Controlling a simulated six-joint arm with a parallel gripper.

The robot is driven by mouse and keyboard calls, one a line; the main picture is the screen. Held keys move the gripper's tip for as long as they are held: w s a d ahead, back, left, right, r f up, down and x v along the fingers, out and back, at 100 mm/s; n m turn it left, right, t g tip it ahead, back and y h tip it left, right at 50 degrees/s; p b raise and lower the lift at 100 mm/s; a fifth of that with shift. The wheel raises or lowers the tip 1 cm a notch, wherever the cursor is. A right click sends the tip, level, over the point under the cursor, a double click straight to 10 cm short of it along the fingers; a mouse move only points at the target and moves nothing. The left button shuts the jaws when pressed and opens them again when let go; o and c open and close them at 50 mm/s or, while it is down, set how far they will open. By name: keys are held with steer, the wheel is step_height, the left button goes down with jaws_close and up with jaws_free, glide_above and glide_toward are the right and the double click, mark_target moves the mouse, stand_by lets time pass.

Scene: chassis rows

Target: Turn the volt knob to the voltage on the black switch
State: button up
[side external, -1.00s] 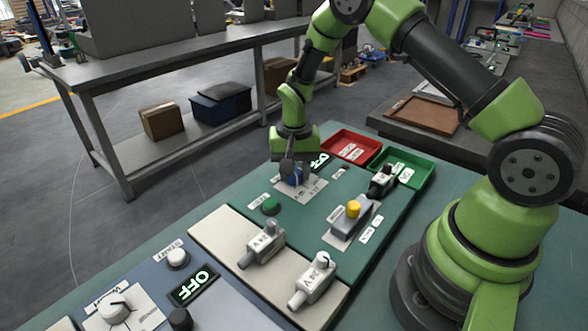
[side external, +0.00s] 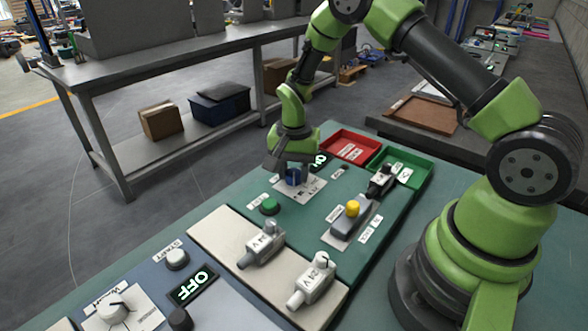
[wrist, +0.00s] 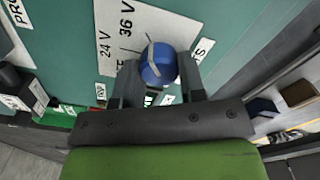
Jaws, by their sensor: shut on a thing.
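The blue volt knob (side external: 293,176) stands on a white dial plate (side external: 313,190) at the far end of the green panel. In the wrist view the knob (wrist: 157,66) sits between both fingers of my gripper (wrist: 160,84), which is shut on it. A grey pointer on the knob points up in that view, near the 36 V print, with 24 V to its left. I cannot tell its exact mark. My gripper (side external: 292,168) points down over the knob. The black switch (side external: 381,184) lies at the panel's right side; its label is too small to read.
A yellow button on a grey box (side external: 350,219) and a green button (side external: 270,205) stand near the knob. Two grey switches marked 24 V (side external: 262,246) (side external: 314,280) sit on the beige strip. Red (side external: 374,141) and green (side external: 428,176) trays lie behind.

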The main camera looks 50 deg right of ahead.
steer(key=o, duration=0.9)
step_height(320, 180, up, 10)
step_height(320, 180, up, 8)
steer(key=f+n+t, duration=0.1)
steer(key=n+t, duration=0.1)
glide_above(294, 171)
steer(key=s+a, duration=0.2)
steer(key=s, duration=0.1)
steer(key=s+a+r+n+t, duration=0.2)
steer(key=s+a+r, duration=0.1)
steer(key=s+r, duration=0.4)
steer(key=s+a+r+n+t, duration=0.1)
steer(key=s, duration=0.2)
steer(key=s+r+n+t+y, duration=0.1)
steer(key=s+n, duration=0.1)
steer(key=s, duration=0.2)
steer(key=s+a+r+n+t+y, duration=0.1)
steer(key=s, duration=0.2)
steer(key=shift+s+a+r, duration=0.15)
steer(key=shift+a, duration=0.2)
